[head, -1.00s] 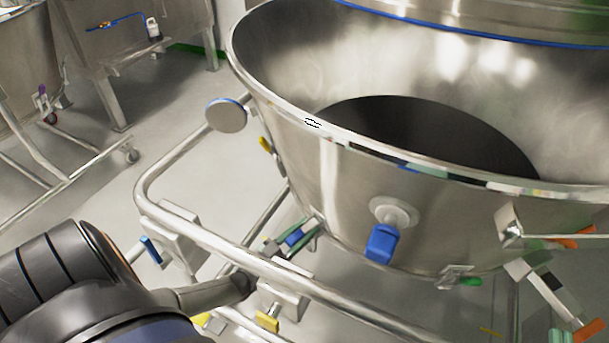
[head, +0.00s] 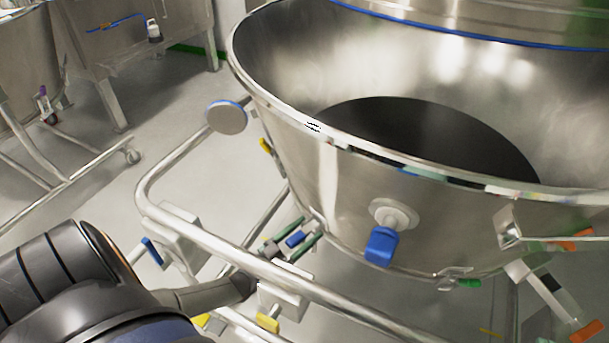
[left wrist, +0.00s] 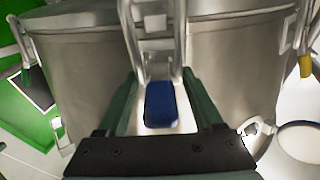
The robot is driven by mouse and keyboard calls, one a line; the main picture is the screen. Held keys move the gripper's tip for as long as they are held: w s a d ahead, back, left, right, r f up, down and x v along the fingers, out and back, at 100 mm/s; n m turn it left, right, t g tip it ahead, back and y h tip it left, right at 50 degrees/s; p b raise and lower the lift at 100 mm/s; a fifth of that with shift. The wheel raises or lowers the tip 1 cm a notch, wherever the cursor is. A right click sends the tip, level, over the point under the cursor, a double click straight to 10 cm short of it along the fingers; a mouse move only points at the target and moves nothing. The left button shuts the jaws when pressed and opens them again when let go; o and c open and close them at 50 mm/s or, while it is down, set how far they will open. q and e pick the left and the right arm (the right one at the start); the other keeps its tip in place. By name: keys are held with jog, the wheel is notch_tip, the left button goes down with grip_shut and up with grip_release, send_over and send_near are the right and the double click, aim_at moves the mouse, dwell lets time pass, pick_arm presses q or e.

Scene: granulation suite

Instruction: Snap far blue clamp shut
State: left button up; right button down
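The blue clamp (head: 295,238) is low on the near left side of the big steel bowl (head: 310,170). In the left wrist view the blue clamp handle (left wrist: 161,105) shows between the fingers, below a steel wire loop (left wrist: 180,40). My left gripper (head: 294,240) reaches in from the left with its green fingers apart, one on each side of the handle. The left wrist view shows the open gripper (left wrist: 162,100) with gaps between each finger and the handle. Whether the clamp is latched cannot be told. My right gripper is not in view.
A steel tube rail (head: 235,252) runs around the bowl, close to my left gripper. A blue-handled fitting (head: 381,245) sticks out of the bowl wall. An orange-handled clamp (head: 585,331) is at the right. Open floor (head: 165,110) lies to the left.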

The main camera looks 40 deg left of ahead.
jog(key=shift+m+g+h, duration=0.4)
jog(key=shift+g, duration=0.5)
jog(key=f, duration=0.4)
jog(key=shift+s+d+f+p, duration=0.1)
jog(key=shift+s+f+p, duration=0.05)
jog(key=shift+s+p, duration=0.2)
pick_arm(q)
jog(key=v, duration=1.2)
jog(key=shift+s, duration=0.3)
jog(key=shift+a, duration=0.1)
jog(key=shift+c, duration=0.3)
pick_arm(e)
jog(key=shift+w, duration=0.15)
